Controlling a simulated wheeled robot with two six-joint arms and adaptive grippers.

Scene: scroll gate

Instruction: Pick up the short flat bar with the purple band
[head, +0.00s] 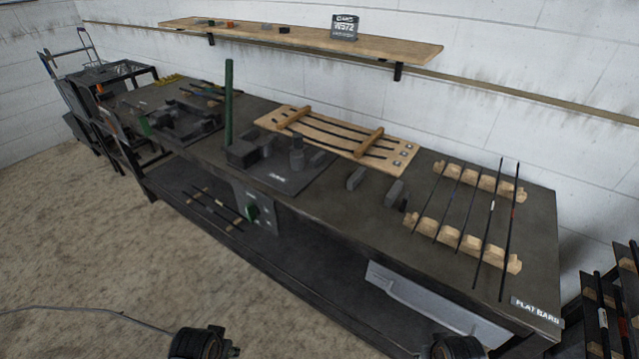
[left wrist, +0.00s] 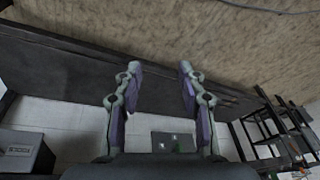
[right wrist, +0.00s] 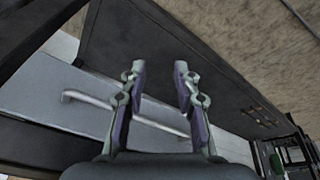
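Several thin dark flat bars lie across two notched wooden rests (head: 425,229) at the right end of the bench in the head view. One long bar (head: 508,250) has a small reddish mark, and another (head: 492,206) has a whitish mark. The bars further left are shorter. I cannot make out a purple band on any bar. My left gripper (left wrist: 158,72) is open and empty, away from the bars. My right gripper (right wrist: 158,70) is open and empty, in front of the bench and below its top. No bar on the rests shows in either wrist view.
A wooden board with dark strips (head: 300,126), a dark fixture plate (head: 295,180) and a green post (head: 228,105) stand left of the rests. A wall shelf (head: 400,48) hangs above. Open floor lies in front.

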